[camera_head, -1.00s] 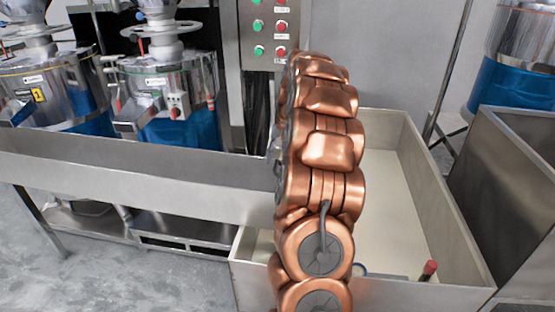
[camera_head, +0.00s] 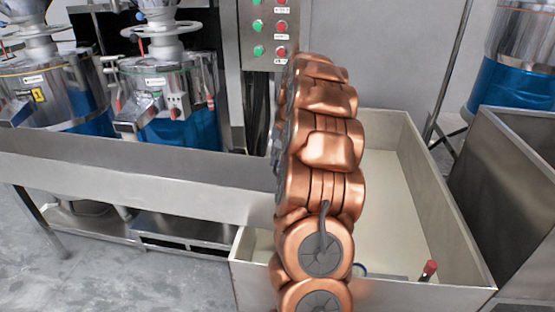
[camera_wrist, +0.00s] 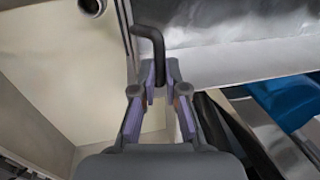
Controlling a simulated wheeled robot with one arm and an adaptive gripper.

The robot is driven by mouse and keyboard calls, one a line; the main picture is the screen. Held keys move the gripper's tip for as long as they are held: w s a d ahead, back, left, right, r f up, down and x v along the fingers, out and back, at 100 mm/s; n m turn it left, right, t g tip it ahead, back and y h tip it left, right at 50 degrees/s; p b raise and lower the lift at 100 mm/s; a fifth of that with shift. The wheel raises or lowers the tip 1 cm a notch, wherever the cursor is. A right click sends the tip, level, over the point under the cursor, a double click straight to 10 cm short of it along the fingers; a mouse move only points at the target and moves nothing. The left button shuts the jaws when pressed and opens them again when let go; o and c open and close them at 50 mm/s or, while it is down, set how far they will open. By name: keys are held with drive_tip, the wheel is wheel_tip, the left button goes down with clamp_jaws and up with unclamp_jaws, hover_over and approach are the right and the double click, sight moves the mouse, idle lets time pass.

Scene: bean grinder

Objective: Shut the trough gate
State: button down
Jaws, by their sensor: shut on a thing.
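In the wrist view, my gripper (camera_wrist: 157,82) is closed around a dark bent rod handle (camera_wrist: 150,36) that stands up between the fingertips and hooks over at its top. The trough (camera_head: 400,190) has pale inner walls and floor in the head view; part of it also shows at the left of the wrist view (camera_wrist: 55,75). In the head view my copper arm hides my gripper, the handle and part of the trough. I cannot make out the gate plate clearly, nor how far open it is.
A long metal channel (camera_head: 130,180) runs left from the trough. Grinders (camera_head: 165,90) stand behind it, beside a button panel (camera_head: 268,35). A red-tipped handle (camera_head: 430,268) is at the trough's front right. A metal bin (camera_head: 510,190) stands close on the right.

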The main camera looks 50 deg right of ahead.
drive_tip(key=shift+s+x, duration=0.1)
drive_tip(key=shift+x, duration=0.6)
drive_tip(key=shift+s+x, duration=0.15)
drive_tip(key=shift+x, duration=0.55)
drive_tip(key=c, duration=1.2)
unclamp_jaws()
drive_tip(key=shift+d, duration=0.15)
drive_tip(key=v, duration=1.2)
drive_tip(key=shift+c, duration=0.3)
